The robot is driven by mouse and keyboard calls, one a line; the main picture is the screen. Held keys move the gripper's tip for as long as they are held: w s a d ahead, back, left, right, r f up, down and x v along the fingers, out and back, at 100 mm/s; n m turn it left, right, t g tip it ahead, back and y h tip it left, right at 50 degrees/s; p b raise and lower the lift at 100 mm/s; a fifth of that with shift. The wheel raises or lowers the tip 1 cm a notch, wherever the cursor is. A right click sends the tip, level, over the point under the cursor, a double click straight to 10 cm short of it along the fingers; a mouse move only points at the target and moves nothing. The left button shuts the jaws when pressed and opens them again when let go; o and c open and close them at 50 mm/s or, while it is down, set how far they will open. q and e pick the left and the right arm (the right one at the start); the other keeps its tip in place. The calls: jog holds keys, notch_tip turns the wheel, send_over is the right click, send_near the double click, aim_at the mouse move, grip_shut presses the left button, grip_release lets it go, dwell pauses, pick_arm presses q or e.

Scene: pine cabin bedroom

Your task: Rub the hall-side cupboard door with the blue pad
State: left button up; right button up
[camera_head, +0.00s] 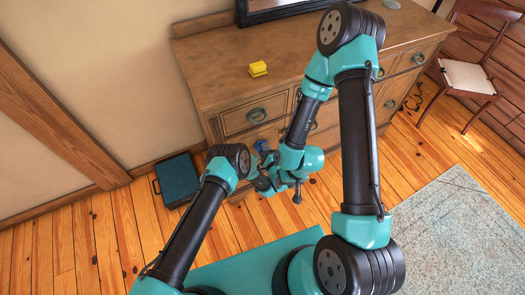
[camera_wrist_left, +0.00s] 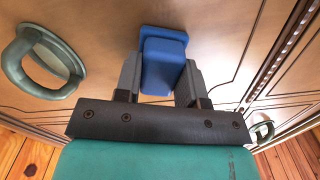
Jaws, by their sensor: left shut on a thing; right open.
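The blue pad (camera_wrist_left: 163,62) is held between the fingers of my left gripper (camera_wrist_left: 160,88) in the left wrist view. The pad is at the wooden cupboard front (camera_wrist_left: 225,45); whether it touches cannot be told. In the head view the pad (camera_head: 262,146) shows small before the lower cabinet front, with my left gripper (camera_head: 264,163) just below it. The lower doors are mostly hidden behind my arms. My right gripper (camera_head: 297,192) is open, pointing down in front of the cabinet, lower and to the right; its fingers show small.
A ring handle (camera_wrist_left: 42,62) stands out left of the pad, another (camera_wrist_left: 262,130) at lower right. A yellow block (camera_head: 258,69) lies on the cabinet top (camera_head: 215,60). A dark teal box (camera_head: 177,178) is on the floor at left. A chair (camera_head: 468,75) stands right.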

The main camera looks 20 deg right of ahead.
aim_at(253, 147)
pick_arm(q)
jog(key=d, duration=0.3)
jog(key=shift+w+d, duration=0.1)
jog(key=shift+d, duration=0.05)
dwell(0.4)
jog(key=shift+w, duration=0.15)
dwell(0.4)
jog(key=shift+s+a, duration=0.15)
jog(key=shift+a, duration=0.7)
jog(key=shift+s+a, duration=0.1)
jog(key=shift+a, duration=0.75)
jog(key=shift+a, duration=0.1)
jog(key=shift+a, duration=1.6)
jog(key=shift+w+a, duration=0.1)
jog(key=shift+a, duration=0.05)
